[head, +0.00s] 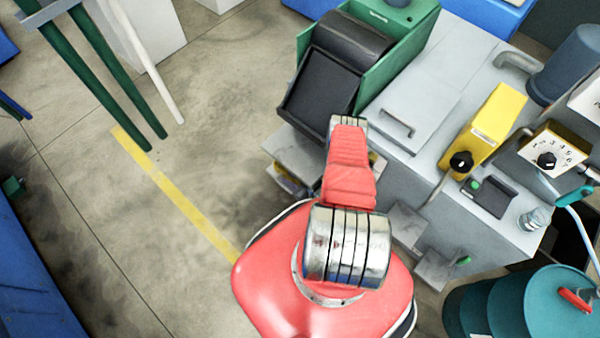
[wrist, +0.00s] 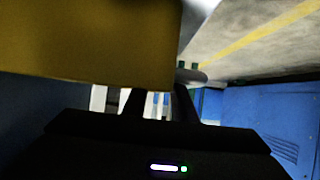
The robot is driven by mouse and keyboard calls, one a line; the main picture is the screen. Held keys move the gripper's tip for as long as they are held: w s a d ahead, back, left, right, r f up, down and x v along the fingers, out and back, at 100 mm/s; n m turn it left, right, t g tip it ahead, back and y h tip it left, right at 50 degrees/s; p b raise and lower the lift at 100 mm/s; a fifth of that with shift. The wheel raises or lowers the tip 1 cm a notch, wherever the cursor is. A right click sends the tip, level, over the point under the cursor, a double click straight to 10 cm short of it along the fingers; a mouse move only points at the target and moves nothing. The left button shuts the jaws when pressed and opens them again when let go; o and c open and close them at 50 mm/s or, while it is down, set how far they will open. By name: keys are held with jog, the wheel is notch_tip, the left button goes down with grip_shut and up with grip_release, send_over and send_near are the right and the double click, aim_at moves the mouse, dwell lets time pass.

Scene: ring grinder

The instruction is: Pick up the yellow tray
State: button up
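In the wrist view a large, plain yellow surface (wrist: 85,40) fills the upper left, very close to the camera. It is probably the yellow tray, but too little of it shows to be sure. My gripper (wrist: 158,98) is at its lower edge. The two dark fingers stand apart with a gap showing between them, and the yellow surface covers their tips. Whether they touch or grip it cannot be seen. In the head view my red arm hides the gripper, and no whole yellow tray is visible there.
A grey machine (head: 440,75) with a yellow control box (head: 487,128) and a green unit (head: 385,50) stands beyond my arm. Teal drums (head: 530,310) stand at lower right. Green posts (head: 90,70) are at upper left. Open concrete floor with a yellow line (head: 180,198) lies to the left.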

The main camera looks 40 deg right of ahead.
jog(key=shift+c, duration=0.6)
grip_shut()
dwell(0.8)
